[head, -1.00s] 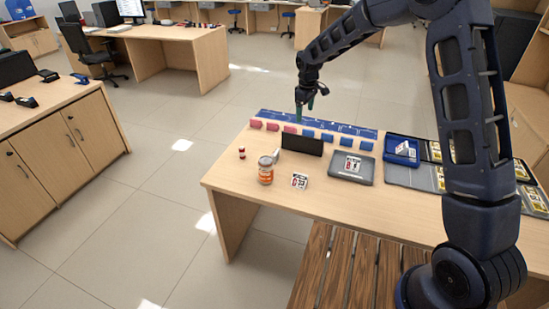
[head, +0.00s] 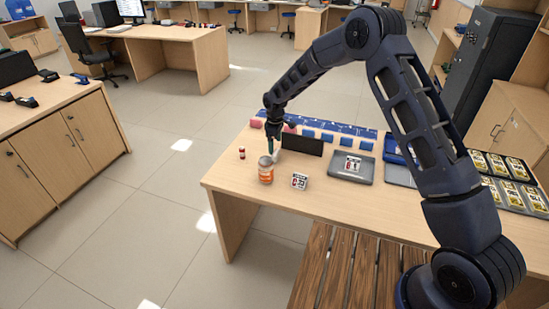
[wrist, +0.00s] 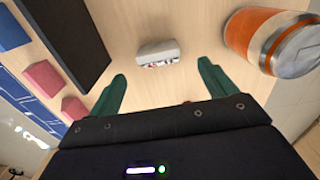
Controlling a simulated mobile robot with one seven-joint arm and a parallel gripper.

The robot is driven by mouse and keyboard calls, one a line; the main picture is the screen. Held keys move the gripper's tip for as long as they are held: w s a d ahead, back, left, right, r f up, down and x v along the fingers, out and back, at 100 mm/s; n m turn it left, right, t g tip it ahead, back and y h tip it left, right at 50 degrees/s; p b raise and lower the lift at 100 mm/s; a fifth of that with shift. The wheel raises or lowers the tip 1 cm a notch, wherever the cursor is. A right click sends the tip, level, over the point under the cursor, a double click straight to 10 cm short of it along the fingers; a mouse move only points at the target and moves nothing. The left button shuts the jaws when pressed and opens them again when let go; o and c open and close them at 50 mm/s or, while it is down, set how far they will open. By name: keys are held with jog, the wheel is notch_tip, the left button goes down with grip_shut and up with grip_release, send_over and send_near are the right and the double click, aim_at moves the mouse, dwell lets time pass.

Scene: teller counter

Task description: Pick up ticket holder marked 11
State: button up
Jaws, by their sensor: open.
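A small pale grey holder (wrist: 157,53) with unreadable printing on its front lies on the desk in the wrist view, just beyond and between my fingertips. In the head view it is largely hidden by my gripper (head: 272,150). My gripper, with green fingers, is open and empty in the wrist view (wrist: 162,70). Pink blocks (wrist: 44,77) and blue blocks (head: 326,138) stand in a row at the desk's back edge. I cannot read a number 11 on any of them.
An orange-banded jar (head: 265,174) stands close to my gripper, at the right in the wrist view (wrist: 272,38). A black panel (head: 302,145) stands on the other side.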

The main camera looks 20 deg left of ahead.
aim_at(276, 152)
jog(key=shift+d+f, duration=0.1)
jog(key=shift+f, duration=2.85)
jog(key=shift+c, duration=0.2)
jog(key=c, duration=1)
